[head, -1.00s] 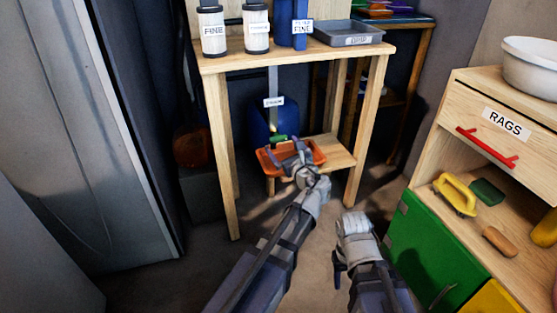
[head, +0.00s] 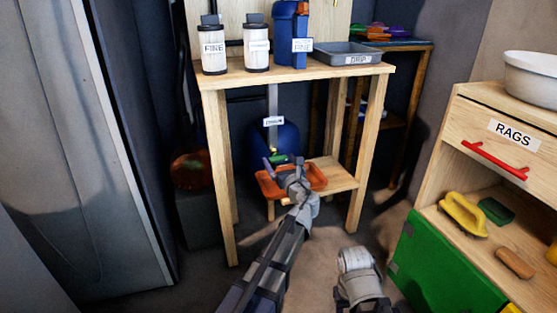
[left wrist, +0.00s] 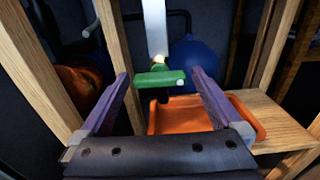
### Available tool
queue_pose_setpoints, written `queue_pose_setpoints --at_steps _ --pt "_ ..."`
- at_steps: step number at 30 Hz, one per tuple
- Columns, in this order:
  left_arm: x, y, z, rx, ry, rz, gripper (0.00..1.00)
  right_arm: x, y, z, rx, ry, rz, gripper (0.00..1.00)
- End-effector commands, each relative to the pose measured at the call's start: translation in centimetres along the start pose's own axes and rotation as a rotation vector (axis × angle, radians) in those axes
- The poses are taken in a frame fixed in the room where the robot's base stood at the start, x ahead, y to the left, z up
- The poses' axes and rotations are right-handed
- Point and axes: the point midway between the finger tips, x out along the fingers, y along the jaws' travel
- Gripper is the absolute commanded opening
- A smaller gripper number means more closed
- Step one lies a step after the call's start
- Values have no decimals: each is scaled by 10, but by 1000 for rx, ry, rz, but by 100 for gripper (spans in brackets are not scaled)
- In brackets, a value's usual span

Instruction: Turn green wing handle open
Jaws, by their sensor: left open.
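The green wing handle (left wrist: 160,79) lies crosswise on a small brass fitting below a grey pipe, in the left wrist view. In the head view the green handle (head: 279,159) shows just beyond my gripper. My left gripper (left wrist: 157,80) is open, with one finger on each side of the handle and a gap to both ends. It also shows in the head view (head: 285,163), above an orange tray (left wrist: 180,118). My right arm shows low in the head view, but its fingertips are hidden or out of frame.
A wooden stand (head: 210,68) surrounds the handle, its legs on both sides. On top are white filter canisters (head: 213,47), a blue housing (head: 286,30) and a grey tray (head: 350,53). A blue tank (head: 284,132) stands behind. A RAGS cabinet (head: 475,160) is at right.

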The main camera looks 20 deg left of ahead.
Motion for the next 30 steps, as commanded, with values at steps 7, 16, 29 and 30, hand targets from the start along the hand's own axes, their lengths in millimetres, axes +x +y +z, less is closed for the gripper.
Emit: queue_pose_setpoints --at_steps 7,16,29,30 --pt "15 0 0 -1 0 0 100 0 0 0 0 0 0 50" --pt "15 0 0 -1 0 -1 93 0 0 0 0 0 0 50" --pt "15 0 0 -1 0 -1 45 0 0 0 0 0 0 50" --pt "15 0 0 -1 0 -1 40 0 0 0 0 0 0 50"
